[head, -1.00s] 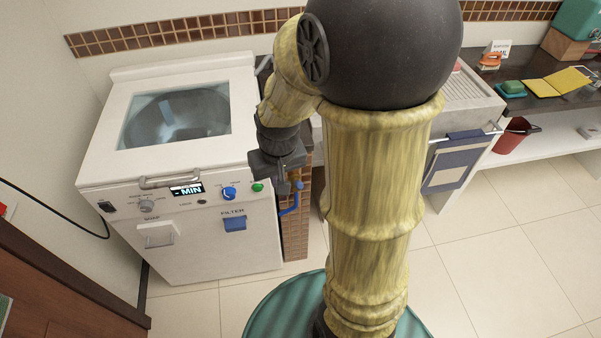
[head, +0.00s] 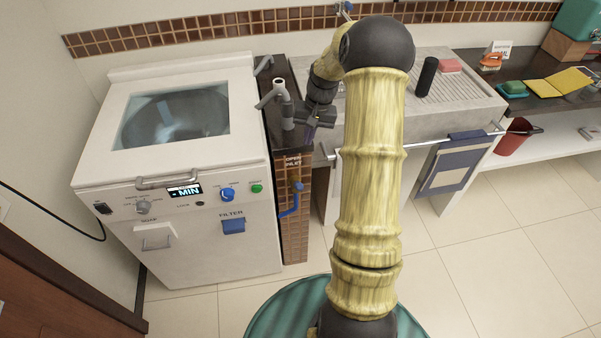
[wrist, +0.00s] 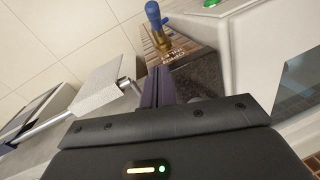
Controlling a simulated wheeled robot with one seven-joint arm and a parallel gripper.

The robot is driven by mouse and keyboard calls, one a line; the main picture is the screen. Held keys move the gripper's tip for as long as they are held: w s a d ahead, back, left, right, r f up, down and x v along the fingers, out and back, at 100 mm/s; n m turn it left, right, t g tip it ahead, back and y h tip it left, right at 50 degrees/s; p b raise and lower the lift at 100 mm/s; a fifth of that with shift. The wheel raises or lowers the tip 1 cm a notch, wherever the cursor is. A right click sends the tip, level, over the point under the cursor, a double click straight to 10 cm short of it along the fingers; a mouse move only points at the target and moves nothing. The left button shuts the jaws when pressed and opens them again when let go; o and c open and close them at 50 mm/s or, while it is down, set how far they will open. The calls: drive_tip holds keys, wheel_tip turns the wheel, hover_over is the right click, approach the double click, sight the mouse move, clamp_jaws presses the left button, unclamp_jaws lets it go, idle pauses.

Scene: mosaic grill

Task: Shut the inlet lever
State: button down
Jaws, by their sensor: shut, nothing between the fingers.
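The inlet lever (head: 290,208) is a blue bent handle on the brown-tiled front of the narrow counter, right of the washer. It hangs down from a small brass fitting and bends left at its lower end. Its blue part also shows in the wrist view (wrist: 152,10), at the top edge and partly cut off, with the brass body (wrist: 159,38) beside it. A label reading "OPEN INLET" (head: 292,160) is above it. My gripper (head: 310,135) is shut and empty, above and right of the lever, near the counter's front edge, apart from the lever.
The white washer (head: 165,210) stands left of the tiled counter. A grey tap (head: 283,105) rises from the dark counter top, left of my gripper. A sink (head: 450,85) with a front towel rail (head: 400,148) lies to the right. Floor in front is clear.

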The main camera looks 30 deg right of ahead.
sight(298, 185)
drive_tip(key=f, duration=0.3)
drive_tip(key=a+f+p, duration=0.1)
drive_tip(key=f, duration=0.5)
drive_tip(key=shift+w+a, duration=0.25)
drive_tip(key=shift+a, duration=0.15)
drive_tip(key=s+f, duration=0.1)
drive_tip(key=a+f+p, duration=0.1)
drive_tip(key=shift+s+a+f, duration=0.2)
drive_tip(key=shift+s+f, duration=0.15)
drive_tip(key=shift+s+a+f, duration=0.2)
drive_tip(key=shift+s+f, duration=0.05)
drive_tip(key=shift+f, duration=0.15)
drive_tip(key=shift+w, duration=0.1)
